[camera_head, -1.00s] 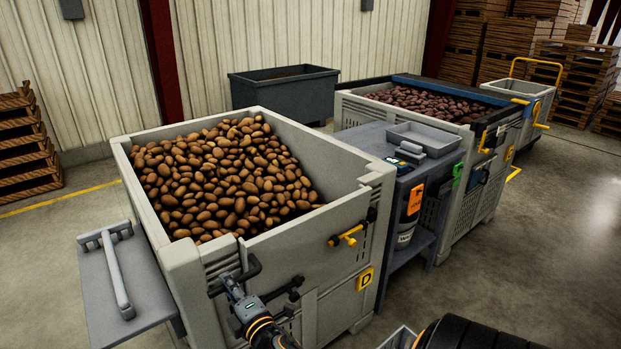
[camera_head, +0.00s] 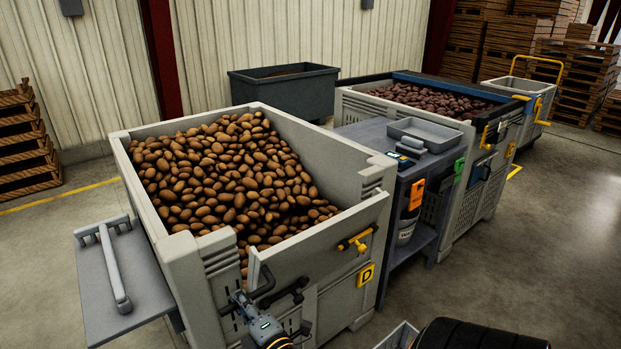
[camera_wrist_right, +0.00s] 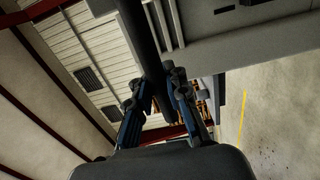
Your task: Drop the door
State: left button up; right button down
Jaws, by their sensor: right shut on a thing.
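The near grey crate (camera_head: 150,180) is heaped with brown potatoes (camera_head: 220,180). Its door (camera_head: 315,250), the upper panel of the front wall, leans outward from the corner post, with potatoes showing in the gap at its left end. A yellow latch handle (camera_head: 357,240) sits near the door's right end. My right gripper (camera_head: 240,299) is shut on the black bar handle (camera_head: 284,289) at the door's left part. In the right wrist view, the dark bar (camera_wrist_right: 140,35) runs between the fingers (camera_wrist_right: 156,100). The arm partly hides the lower front. My left gripper is out of view.
A grey side shelf (camera_head: 120,290) with a pale rail juts out left of the crate. A table (camera_head: 375,140) with a tray (camera_head: 425,133) stands to its right, beside a second crate (camera_head: 455,150) of dark potatoes.

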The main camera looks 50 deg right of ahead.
jog(key=s+b, duration=0.1)
jog(key=s+f+b, duration=0.1)
jog(key=s+a+f+b, duration=0.1)
jog(key=s, duration=0.1)
jog(key=shift+s+f, duration=0.1)
dwell(0.6)
jog(key=c, duration=0.7)
grip_release()
